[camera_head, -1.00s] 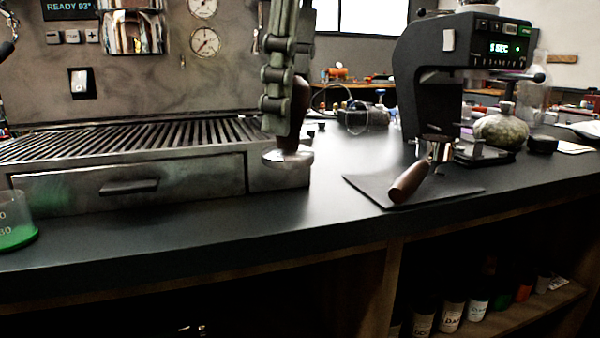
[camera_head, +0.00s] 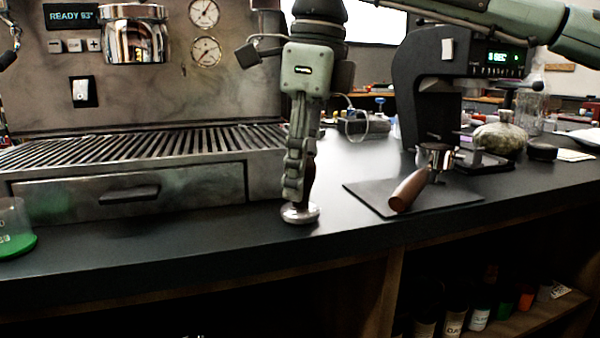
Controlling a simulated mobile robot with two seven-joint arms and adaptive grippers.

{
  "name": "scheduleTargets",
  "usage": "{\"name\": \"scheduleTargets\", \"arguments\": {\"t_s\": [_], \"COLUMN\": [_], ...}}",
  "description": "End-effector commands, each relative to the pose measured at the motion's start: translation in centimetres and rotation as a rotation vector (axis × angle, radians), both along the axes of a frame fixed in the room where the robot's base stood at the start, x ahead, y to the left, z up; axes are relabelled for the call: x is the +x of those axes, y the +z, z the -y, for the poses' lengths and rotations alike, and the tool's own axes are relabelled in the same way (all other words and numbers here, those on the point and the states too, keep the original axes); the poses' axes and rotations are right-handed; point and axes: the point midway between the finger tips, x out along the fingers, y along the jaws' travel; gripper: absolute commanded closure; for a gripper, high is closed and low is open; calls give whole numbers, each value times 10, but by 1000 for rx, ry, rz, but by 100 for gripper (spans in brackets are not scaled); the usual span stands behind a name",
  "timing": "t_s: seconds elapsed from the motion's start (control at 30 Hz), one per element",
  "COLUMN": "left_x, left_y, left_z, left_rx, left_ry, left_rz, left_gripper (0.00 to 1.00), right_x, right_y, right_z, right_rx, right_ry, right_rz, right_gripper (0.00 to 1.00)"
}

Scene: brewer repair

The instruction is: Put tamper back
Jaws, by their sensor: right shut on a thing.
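The tamper (camera_head: 300,213) has a round silver metal base and a dark brown handle. It is upright at the front of the dark counter, just right of the espresso machine's drawer. Its base looks to be on or very near the counter top. My right gripper (camera_head: 300,180) points down and is shut on the tamper's handle, hiding most of it. My right arm comes in from the upper right. My left gripper does not show.
The espresso machine (camera_head: 120,190) fills the left. A portafilter with a wooden handle (camera_head: 409,189) lies on a black mat (camera_head: 367,194) in front of the grinder (camera_head: 405,90).

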Motion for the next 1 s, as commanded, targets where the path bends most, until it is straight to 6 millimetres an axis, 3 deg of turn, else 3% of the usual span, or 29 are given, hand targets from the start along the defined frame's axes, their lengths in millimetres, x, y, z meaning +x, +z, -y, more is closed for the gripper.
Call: {"name": "scheduleTargets", "arguments": {"t_s": [0.37, 0.4, 0.57, 1.0], "left_x": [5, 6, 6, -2], "left_y": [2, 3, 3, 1], "left_z": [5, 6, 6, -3], "left_rx": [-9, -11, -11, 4], "left_ry": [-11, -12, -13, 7], "left_rz": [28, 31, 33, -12], "left_gripper": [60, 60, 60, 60], "right_x": [0, 0, 0, 0], "right_y": [-3, -3, -3, 7], "right_z": [0, 0, 0, 0], "right_rx": [1, -1, -1, 0], "right_ry": [0, 0, 0, -1], "right_rz": [0, -1, 0, 2], "right_gripper": [100, 64, 46, 46]}}
